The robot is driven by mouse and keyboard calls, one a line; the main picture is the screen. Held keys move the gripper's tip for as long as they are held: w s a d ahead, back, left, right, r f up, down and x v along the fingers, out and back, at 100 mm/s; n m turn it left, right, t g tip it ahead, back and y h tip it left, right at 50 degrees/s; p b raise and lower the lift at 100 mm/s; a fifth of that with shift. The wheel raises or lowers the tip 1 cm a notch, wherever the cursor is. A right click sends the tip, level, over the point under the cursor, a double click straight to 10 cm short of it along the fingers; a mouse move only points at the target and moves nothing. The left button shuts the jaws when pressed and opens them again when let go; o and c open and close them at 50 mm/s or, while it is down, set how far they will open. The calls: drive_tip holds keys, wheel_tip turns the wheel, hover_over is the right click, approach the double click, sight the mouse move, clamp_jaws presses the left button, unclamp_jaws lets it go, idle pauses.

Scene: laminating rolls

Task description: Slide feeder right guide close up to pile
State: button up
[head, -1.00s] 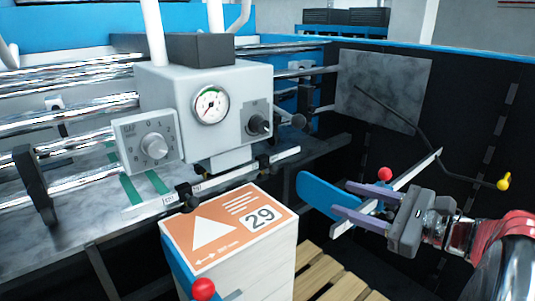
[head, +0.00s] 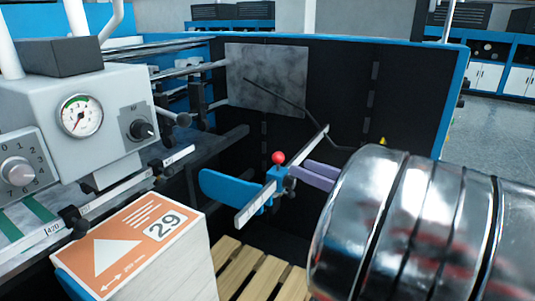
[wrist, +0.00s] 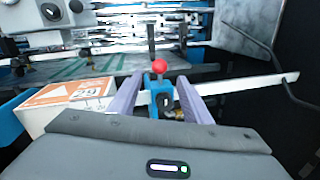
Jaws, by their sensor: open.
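The right guide has a blue plate (head: 225,188), a blue clamp block (head: 277,179) and a red knob (head: 278,157) on a white rail (head: 250,210). The pile (head: 150,235), topped by an orange sheet marked 29, stands left of the plate; in the head view a gap shows between them. The pile also shows at left in the wrist view (wrist: 75,95). My gripper (wrist: 158,84) is open, its lavender fingers on either side of the red knob (wrist: 159,66) and clamp block. Whether they touch the block is unclear. In the head view, my arm hides most of the gripper.
A grey feeder head (head: 75,120) with gauge and dials stands above and behind the pile. A wooden pallet (head: 255,275) lies low. A thin dark rod (head: 290,105) crosses above the rail near the black side wall (head: 330,80).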

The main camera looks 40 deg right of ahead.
drive_tip(key=w+a, duration=0.2)
drive_tip(key=w, duration=1.1)
drive_tip(key=shift+w, duration=0.15)
drive_tip(key=shift+c, duration=0.6)
clamp_jaws()
